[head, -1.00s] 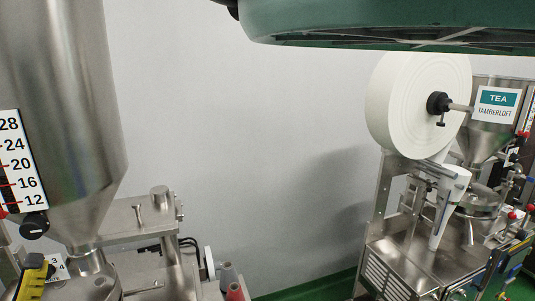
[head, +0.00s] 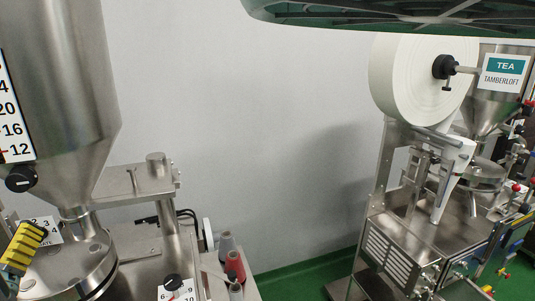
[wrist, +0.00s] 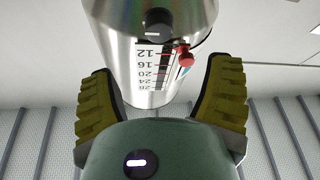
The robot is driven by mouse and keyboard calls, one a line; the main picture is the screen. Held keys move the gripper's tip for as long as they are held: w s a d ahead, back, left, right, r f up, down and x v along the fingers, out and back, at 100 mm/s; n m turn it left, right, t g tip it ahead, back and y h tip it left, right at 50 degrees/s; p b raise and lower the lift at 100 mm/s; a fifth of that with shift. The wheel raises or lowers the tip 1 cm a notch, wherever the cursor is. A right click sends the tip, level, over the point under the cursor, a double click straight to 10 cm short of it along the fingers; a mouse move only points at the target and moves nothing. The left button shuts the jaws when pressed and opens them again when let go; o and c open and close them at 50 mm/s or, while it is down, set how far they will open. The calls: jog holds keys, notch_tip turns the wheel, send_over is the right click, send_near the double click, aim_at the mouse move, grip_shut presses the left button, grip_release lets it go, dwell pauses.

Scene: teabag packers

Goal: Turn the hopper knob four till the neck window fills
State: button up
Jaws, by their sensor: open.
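The steel hopper (head: 62,90) stands at the left, with a numbered scale on its side. A black round knob (head: 20,178) sits on its cone below the scale; the knob also shows at the top of the wrist view (wrist: 157,23). The neck (head: 76,214) meets a round steel housing below; I cannot make out a window or its fill. A number plate (head: 44,231) showing 2, 3 and 4 is partly hidden behind a yellow ridged finger of my gripper (head: 22,247). In the wrist view, my gripper (wrist: 163,75) is open and empty, below the hopper.
Thread spools (head: 235,265) stand beside the machine. A second packer with a white paper roll (head: 415,80) and a TEA sign (head: 505,67) is at the right. Bare wall lies between.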

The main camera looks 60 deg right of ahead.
aim_at(17, 186)
jog(key=p+x, duration=0.4)
jog(key=x, duration=0.9)
jog(key=shift+f, duration=0.1)
jog(key=c, duration=1.2)
jog(key=shift+d+m, duration=0.1)
jog(key=shift+m, duration=0.3)
jog(key=m+g+h, duration=0.1)
jog(key=m, duration=0.1)
jog(key=m+g+h+b, duration=0.1)
jog(key=m, duration=0.2)
jog(key=shift+f+m+h, duration=0.15)
jog(key=shift+m+h, duration=0.15)
jog(key=shift+h, duration=0.1)
jog(key=m+g+h+b, duration=0.1)
jog(key=m, duration=0.3)
jog(key=m+g+h+b, duration=0.1)
jog(key=m+g+b, duration=0.1)
jog(key=m, duration=0.2)
jog(key=shift+m+g, duration=0.3)
jog(key=shift+m, duration=0.1)
